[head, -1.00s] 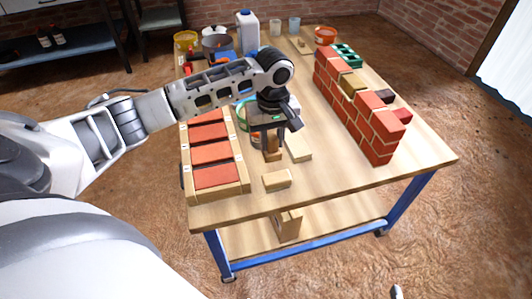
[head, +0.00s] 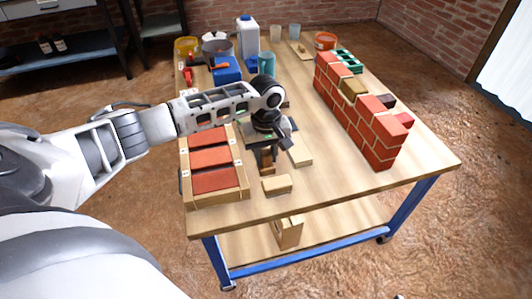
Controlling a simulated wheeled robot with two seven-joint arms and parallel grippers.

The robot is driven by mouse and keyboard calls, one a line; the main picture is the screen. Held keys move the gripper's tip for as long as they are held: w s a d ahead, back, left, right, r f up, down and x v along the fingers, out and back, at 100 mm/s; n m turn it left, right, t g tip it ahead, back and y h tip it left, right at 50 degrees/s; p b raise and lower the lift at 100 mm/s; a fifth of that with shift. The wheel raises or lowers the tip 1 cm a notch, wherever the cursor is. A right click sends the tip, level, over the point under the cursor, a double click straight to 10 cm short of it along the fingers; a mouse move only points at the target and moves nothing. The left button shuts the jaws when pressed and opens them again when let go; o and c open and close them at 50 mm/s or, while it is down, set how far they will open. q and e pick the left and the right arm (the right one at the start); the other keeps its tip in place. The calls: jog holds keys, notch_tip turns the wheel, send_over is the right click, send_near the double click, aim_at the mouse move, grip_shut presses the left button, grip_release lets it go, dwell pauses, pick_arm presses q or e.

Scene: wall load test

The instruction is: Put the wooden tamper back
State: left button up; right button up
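My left gripper (head: 268,148) points down over the near part of the wooden table, just right of the tray of red bricks. A brown wooden piece (head: 267,165), which looks like the wooden tamper, stands upright directly under and between the gripper's dark parts. The gripper hides its upper part, so I cannot tell whether the fingers touch it or are closed on it. A pale wooden block (head: 277,184) lies just in front of it, and a flat pale board (head: 300,153) lies to its right. My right gripper is not in view.
The brick tray (head: 243,190) is close on the left. A red brick wall (head: 352,115) stands on the right. A blue box (head: 227,70), a white jug (head: 247,38), buckets and cups fill the back. The table's front right (head: 340,190) is clear.

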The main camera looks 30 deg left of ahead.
aim_at(266, 153)
pick_arm(q)
jog(key=o, duration=0.3)
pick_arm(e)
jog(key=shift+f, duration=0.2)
pick_arm(q)
jog(key=shift+r, duration=0.1)
jog(key=shift+r, duration=0.15)
notch_tip(266, 153, up, 12)
jog(key=p, duration=0.2)
jog(key=shift+p, duration=0.3)
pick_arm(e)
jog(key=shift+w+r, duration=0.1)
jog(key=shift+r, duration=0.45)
